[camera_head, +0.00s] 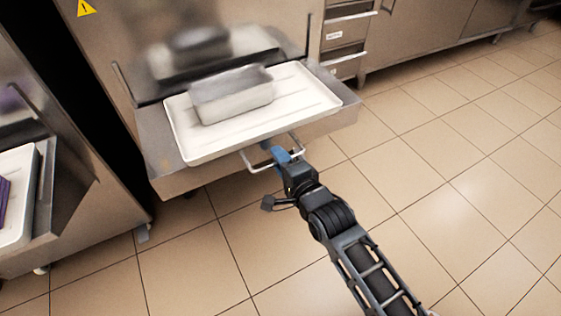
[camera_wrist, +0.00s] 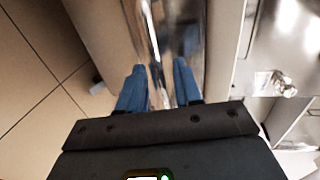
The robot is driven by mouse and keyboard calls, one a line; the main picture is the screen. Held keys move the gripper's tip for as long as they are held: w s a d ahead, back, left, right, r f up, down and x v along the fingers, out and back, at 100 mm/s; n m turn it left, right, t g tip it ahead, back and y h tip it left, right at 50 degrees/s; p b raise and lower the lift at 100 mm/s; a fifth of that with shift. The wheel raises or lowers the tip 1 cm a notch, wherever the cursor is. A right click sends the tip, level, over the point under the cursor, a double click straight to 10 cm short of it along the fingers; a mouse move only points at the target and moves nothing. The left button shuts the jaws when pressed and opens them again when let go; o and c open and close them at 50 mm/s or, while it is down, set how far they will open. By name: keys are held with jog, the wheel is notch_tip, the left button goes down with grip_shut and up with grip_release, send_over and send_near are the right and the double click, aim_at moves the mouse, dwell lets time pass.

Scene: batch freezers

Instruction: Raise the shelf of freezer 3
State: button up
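The freezer (camera_head: 105,40) with the shelf (camera_head: 165,160) stands at the upper left of the head view; no number is readable on it. A metal bar handle (camera_head: 297,160) sticks out below the shelf's front edge. My gripper (camera_head: 277,152) is at this handle. In the wrist view the blue fingers of my gripper (camera_wrist: 160,75) are apart, with the shiny metal bar (camera_wrist: 152,45) running between them. A gap shows between the bar and the right finger, so the gripper looks open around the bar. Contact with the left finger is unclear.
A white tray (camera_head: 325,98) lies on the shelf with a metal pan (camera_head: 232,100) on it. A neighbouring machine (camera_head: 95,200) with a white tray and purple item stands at left. Counters with drawers (camera_head: 345,45) line the back. The tiled floor (camera_head: 450,190) is clear to the right.

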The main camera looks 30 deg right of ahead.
jog(key=shift+c, duration=0.4)
grip_shut()
